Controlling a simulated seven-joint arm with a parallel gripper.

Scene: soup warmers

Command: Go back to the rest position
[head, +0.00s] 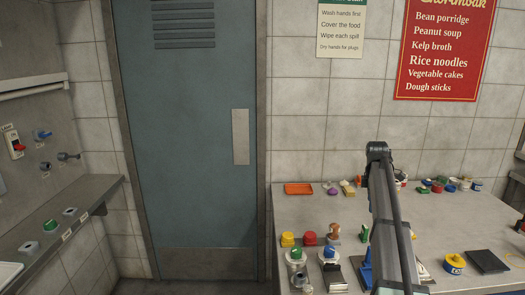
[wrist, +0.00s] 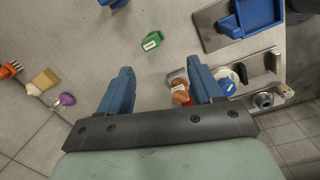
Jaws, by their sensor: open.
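My gripper (wrist: 159,66) shows in the wrist view with its two blue fingers wide apart and nothing held between them. It is above the grey counter (head: 300,212). A small green labelled block (wrist: 153,41) lies on the counter ahead of the fingers; it also shows in the head view (head: 364,234). A brown-topped item (wrist: 180,95) shows beside the right finger, which partly hides it. In the head view my dark arm crosses the right side and hides part of the counter; the fingertips are not clear there.
A warmer with a blue knob (head: 330,253) and one with a green knob (head: 296,255) stand at the counter's front. Yellow (head: 287,239) and red (head: 309,239) lidded items sit behind them. A black plate (head: 487,261) lies right.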

